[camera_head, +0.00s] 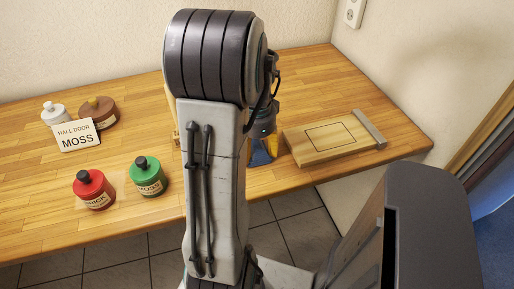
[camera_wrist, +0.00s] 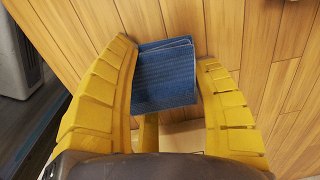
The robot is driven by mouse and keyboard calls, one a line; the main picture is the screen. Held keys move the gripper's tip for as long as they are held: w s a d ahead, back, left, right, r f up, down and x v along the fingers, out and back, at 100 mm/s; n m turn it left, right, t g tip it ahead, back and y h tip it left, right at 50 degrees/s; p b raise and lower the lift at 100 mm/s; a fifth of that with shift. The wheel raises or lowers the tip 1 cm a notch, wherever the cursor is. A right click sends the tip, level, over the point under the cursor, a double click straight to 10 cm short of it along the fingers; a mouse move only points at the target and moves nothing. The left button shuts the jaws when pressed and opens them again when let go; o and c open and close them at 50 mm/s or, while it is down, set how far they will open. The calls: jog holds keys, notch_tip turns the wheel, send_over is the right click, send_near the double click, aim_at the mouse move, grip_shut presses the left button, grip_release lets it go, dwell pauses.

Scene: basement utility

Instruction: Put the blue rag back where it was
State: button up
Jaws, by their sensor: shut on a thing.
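The blue rag (camera_wrist: 165,78) is a folded blue cloth between the yellow fingers of my gripper (camera_wrist: 165,60) in the wrist view. My gripper is shut on it. In the head view my gripper (camera_head: 268,148) is partly hidden behind my arm, with a patch of the blue rag (camera_head: 258,158) beside the yellow finger. It is just left of a light wooden board (camera_head: 302,151), near the table's front edge. The board has a dark rectangular outline on top and a grey strip at its right end. The height of the rag over the table is hard to tell.
A card (camera_head: 77,136) reads "HALL DOOR MOSS". My arm hides the table's middle.

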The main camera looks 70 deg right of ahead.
jog(key=shift+f, duration=0.1)
jog(key=shift+f, duration=0.15)
jog(key=o, duration=1.2)
jog(key=shift+c, duration=0.2)
jog(key=shift+r, duration=0.25)
notch_tip(320, 180, up, 12)
jog(key=shift+a+b, duration=0.1)
jog(key=shift+b, duration=0.7)
